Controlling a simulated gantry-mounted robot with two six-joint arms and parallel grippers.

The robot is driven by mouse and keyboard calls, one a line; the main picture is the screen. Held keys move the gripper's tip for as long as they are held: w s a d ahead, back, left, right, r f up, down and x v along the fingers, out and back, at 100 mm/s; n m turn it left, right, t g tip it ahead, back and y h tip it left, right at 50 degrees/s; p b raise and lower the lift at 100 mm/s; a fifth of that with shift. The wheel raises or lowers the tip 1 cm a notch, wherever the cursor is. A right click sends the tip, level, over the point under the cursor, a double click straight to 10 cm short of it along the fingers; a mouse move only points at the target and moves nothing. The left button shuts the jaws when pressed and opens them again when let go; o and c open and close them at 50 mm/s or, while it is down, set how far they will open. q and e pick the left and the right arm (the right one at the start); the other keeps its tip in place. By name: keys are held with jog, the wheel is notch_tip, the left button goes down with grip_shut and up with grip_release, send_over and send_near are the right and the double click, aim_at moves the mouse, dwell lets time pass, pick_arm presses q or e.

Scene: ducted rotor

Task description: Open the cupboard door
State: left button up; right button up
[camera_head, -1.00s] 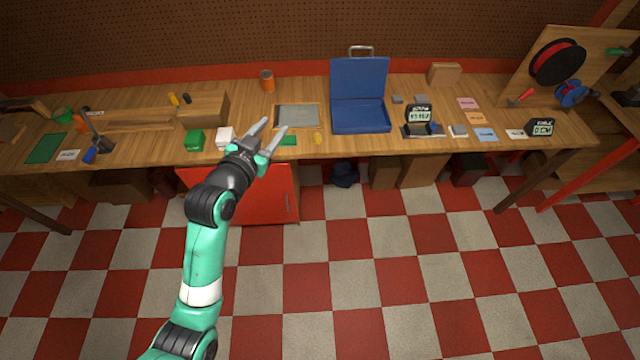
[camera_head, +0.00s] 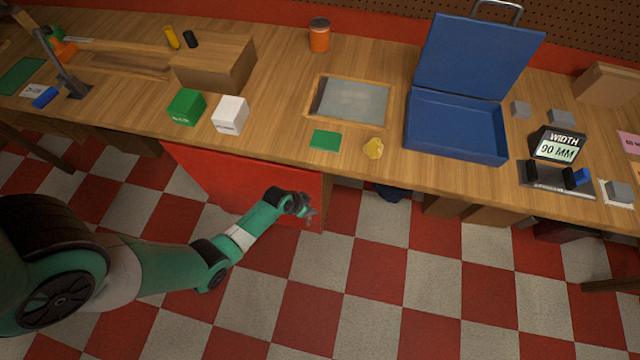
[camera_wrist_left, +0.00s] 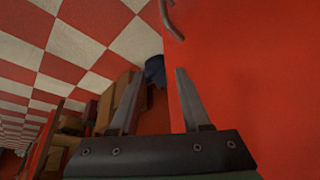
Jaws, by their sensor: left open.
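The red cupboard door (camera_head: 235,185) is under the workbench, left of centre in the head view, and looks shut. My left gripper (camera_head: 309,212) is low in front of the door near its right edge. In the left wrist view my left gripper (camera_wrist_left: 157,88) is open with nothing between its fingers. The red door panel (camera_wrist_left: 260,75) fills the right side there, and one finger overlaps its edge. The metal door handle (camera_wrist_left: 171,20) shows at the top, beyond the fingertips. In the head view the handle is not clear behind the gripper. My right gripper is not in view.
The wooden benchtop (camera_head: 270,135) overhangs the door. It carries a green box (camera_head: 187,107), a white box (camera_head: 230,115) and an open blue case (camera_head: 455,125). Cardboard boxes (camera_wrist_left: 119,100) stand under the bench beside the cupboard. The checkered floor in front is clear.

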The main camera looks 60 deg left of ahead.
pick_arm(q)
jog(key=s+f+n+b, duration=0.1)
jog(key=s+f+b, duration=0.3)
jog(key=f, duration=0.4)
jog(key=b, duration=0.8)
send_near(310, 218)
jog(key=shift+w+d+f+g, duration=0.15)
jog(key=shift+w+d+f, duration=0.2)
jog(key=shift+w, duration=0.25)
jog(key=shift+w+d+f+g, duration=0.15)
jog(key=shift+w+d+f, duration=0.2)
jog(key=shift+w, duration=0.25)
jog(key=shift+w+a+f+b, duration=0.1)
jog(key=shift+w+f+b, duration=0.25)
jog(key=shift+f+b, duration=0.25)
jog(key=shift+r, duration=0.15)
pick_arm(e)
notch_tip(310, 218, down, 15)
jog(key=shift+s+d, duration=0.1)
pick_arm(q)
grip_shut()
